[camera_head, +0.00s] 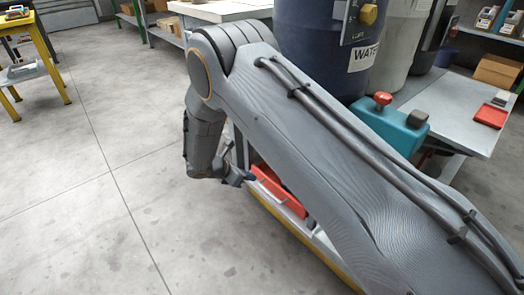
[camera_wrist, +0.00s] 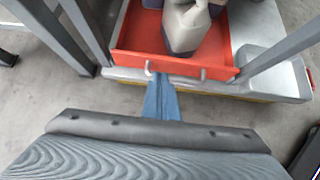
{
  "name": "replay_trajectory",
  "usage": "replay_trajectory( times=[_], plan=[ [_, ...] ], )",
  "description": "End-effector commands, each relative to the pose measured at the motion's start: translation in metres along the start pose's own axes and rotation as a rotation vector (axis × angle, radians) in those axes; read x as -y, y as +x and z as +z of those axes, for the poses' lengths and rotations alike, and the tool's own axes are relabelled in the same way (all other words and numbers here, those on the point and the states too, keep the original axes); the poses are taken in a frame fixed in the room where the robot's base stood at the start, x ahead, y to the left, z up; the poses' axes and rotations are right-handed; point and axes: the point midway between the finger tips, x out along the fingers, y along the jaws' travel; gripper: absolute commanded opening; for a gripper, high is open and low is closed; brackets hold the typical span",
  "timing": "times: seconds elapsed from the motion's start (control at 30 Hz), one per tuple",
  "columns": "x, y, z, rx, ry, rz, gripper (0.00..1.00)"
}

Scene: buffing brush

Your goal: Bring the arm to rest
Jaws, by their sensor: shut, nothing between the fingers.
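My arm reaches across the head view and bends down at its elbow. My gripper (camera_head: 242,178) hangs low at the side of a cart, partly hidden by the arm. In the wrist view my gripper (camera_wrist: 160,88) shows as blue fingers, shut and empty. Its fingers are close to the front edge of a red tray (camera_wrist: 128,42), which also shows in the head view (camera_head: 277,190). A grey and beige object sits in that tray (camera_wrist: 185,28). I cannot tell whether the fingers touch the tray.
The cart's lower shelf has a yellow edge (camera_head: 300,245). A dark blue barrel (camera_head: 310,50) stands behind my arm. A teal box (camera_head: 398,130) and a red tray (camera_head: 490,116) are on the bench (camera_head: 455,125) at right. A yellow stand (camera_head: 40,35) is far left. The floor at left is clear.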

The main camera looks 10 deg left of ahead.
Motion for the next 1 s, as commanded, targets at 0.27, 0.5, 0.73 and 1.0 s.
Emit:
replay_trajectory(
  times=[0.27, 0.5, 0.73, 1.0],
  plan=[
    [0.008, -0.018, 0.017, -0.027, 0.076, -0.023, 0.0],
    [0.049, -0.084, 0.064, -0.135, 0.369, -0.115, 0.0],
    [0.103, -0.151, 0.099, -0.246, 0.671, -0.22, 0.0],
    [0.173, -0.225, 0.121, -0.378, 1.018, -0.353, 0.0]
  ],
)
